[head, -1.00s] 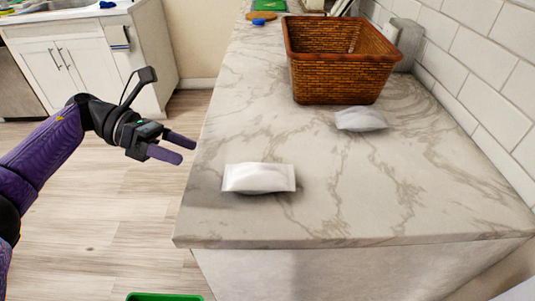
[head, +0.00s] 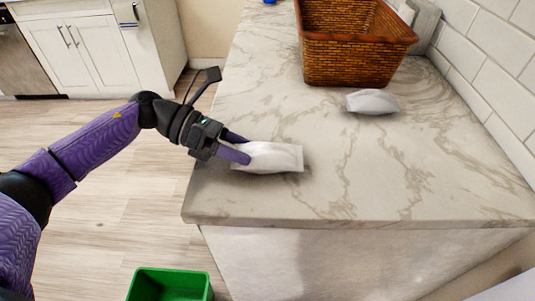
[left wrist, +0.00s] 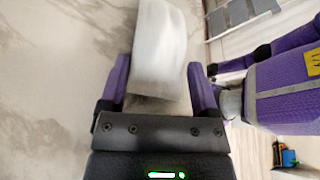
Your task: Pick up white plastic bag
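A small white plastic bag (head: 276,157) lies on the marble counter near its left front edge. A second white bag (head: 373,101) lies farther back to the right, in front of the basket. My left gripper (head: 245,149) is at the left end of the nearer bag, low over the counter. In the left wrist view the bag (left wrist: 160,42) reaches in between the two purple fingers of the gripper (left wrist: 158,62). The fingers are apart, with gaps on both sides of the bag. My right gripper does not show clearly in either view.
A brown wicker basket (head: 355,58) stands at the back of the marble counter (head: 330,185), by the tiled wall (head: 497,60). A green bin (head: 170,285) stands on the floor left of the counter. The counter right of the nearer bag is clear.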

